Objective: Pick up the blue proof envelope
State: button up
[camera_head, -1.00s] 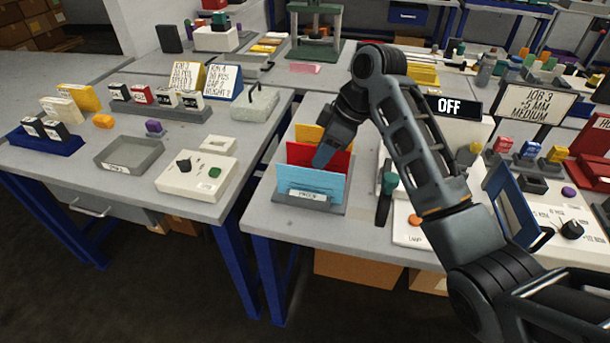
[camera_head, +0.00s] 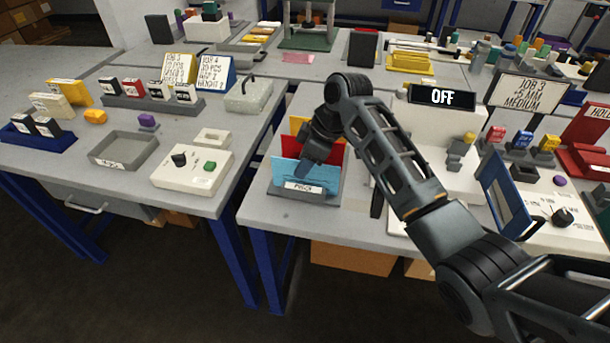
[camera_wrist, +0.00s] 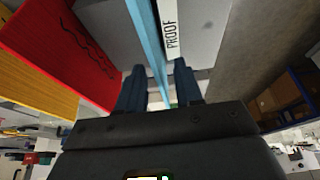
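The blue proof envelope (camera_head: 322,177) stands upright in the front slot of a grey rack (camera_head: 330,201), behind a white label. In the wrist view the blue envelope (camera_wrist: 147,30) shows edge-on as a narrow strip, next to the label reading PROOF (camera_wrist: 171,34). The parts of the fingers behind the envelope are hidden in the head view.
A red envelope (camera_head: 327,153) and a yellow envelope (camera_head: 297,124) stand behind the blue one, the red one close to my fingers. A white machine with an OFF sign (camera_head: 442,96) stands to the right. A white control box (camera_head: 193,174) is on the left table.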

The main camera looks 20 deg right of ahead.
jog(key=shift+f, duration=0.2)
dwell(0.5)
grip_shut()
dwell(0.3)
